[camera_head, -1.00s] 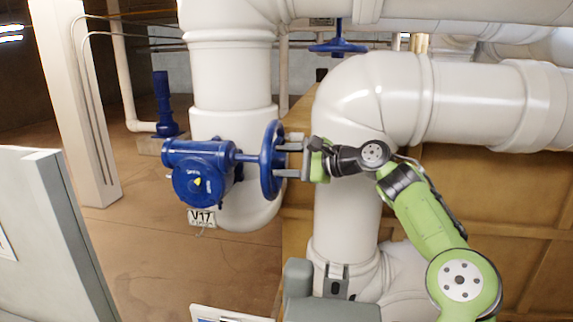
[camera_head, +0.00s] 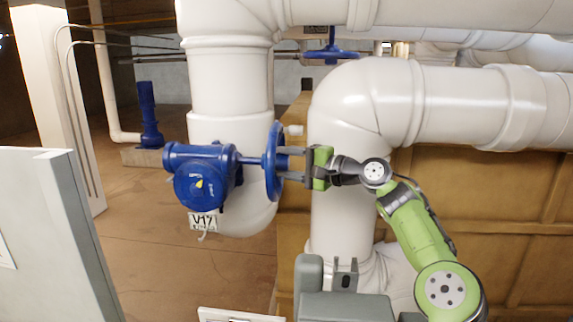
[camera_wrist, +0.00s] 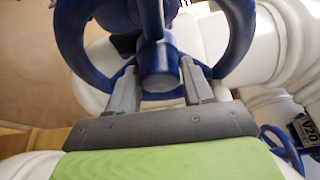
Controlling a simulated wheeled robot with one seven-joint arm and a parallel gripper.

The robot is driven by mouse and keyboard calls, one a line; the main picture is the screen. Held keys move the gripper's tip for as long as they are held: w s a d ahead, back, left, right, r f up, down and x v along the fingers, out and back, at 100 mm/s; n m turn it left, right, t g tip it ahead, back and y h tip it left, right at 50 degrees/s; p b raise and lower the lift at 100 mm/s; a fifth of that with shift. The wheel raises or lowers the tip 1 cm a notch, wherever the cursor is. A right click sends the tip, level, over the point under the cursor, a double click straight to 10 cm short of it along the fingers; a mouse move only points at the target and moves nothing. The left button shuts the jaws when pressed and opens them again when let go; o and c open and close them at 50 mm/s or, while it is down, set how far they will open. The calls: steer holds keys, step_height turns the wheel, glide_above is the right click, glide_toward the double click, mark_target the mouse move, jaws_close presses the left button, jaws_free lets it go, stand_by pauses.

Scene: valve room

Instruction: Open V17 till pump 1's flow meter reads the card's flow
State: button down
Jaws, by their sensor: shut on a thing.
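The V17 valve is a blue gearbox (camera_head: 203,180) with a blue handwheel (camera_head: 273,162) on its right side, seen edge-on in the head view. Its V17 tag (camera_head: 203,221) hangs below. A yellow pointer shows on the round gearbox face. My gripper (camera_head: 283,164) reaches in from the right and is shut on the handwheel. In the wrist view the two fingers (camera_wrist: 158,85) stand on either side of the blue hub (camera_wrist: 158,68), at the wheel's lower part (camera_wrist: 212,76). No flow meter or readable card reading shows in these frames.
Large white pipes (camera_head: 230,80) stand behind and above the valve. A grey cabinet (camera_head: 45,230) stands at the left. Another blue handwheel (camera_head: 331,54) is at the back. In the wrist view a V20 tag (camera_wrist: 307,130) hangs at the right. Brown floor is open at the left.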

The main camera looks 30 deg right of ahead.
steer(key=shift+f, duration=0.1)
steer(key=c, duration=0.6)
jaws_free()
steer(key=b+v, duration=0.2)
steer(key=v, duration=1.3)
steer(key=shift+s+d, duration=0.2)
steer(key=shift+s, duration=0.15)
